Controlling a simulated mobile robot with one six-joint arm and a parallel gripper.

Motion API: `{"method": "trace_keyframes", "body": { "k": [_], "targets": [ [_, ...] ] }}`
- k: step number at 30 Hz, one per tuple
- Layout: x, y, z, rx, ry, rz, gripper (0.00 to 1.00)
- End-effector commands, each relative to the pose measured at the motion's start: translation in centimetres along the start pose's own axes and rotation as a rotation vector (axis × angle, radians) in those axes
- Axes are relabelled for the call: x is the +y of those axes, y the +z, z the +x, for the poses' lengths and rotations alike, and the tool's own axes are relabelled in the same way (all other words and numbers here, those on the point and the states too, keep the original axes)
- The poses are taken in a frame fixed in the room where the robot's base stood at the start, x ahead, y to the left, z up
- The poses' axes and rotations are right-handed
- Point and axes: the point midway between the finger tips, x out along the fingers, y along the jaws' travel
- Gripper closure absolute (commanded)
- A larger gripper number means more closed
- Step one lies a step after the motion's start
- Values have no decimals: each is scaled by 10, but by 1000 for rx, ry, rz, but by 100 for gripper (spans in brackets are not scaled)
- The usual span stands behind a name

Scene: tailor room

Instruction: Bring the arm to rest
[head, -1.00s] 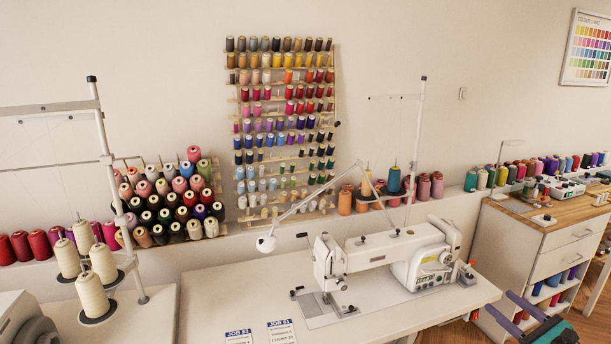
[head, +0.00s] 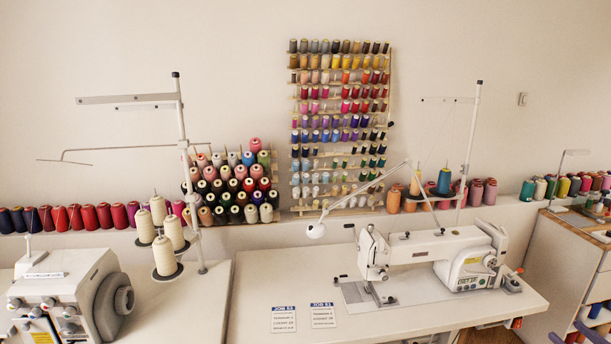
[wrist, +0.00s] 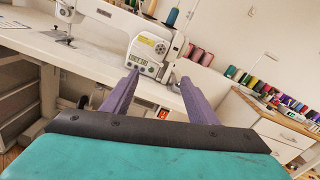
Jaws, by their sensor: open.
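My gripper (wrist: 158,78) shows in the wrist view with its two purple fingers apart and nothing between them. Behind the fingertips is the white sewing machine (wrist: 150,45), with its panel in the gap. I cannot tell how close the tips are to it. The rest of the arm is out of that view.
The white table (head: 420,312) bears the sewing machine (head: 425,247) and two job cards (head: 284,319). Another machine (head: 65,290) and a cone stand (head: 187,160) are at left. A wooden-topped cabinet (head: 550,255) is at right. Thread spools line the wall.

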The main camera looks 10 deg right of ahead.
Motion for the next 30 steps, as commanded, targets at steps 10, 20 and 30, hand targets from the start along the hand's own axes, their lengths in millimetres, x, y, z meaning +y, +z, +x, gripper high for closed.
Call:
{"method": "trace_keyframes", "body": {
  "k": [10, 20, 30],
  "targets": [
    [42, -21, 34, 46, 90, -37, 47],
    [112, -57, 76, 120, 244, -112, 47],
    [242, -114, 121, 218, 538, -272, 47]
  ]
}}
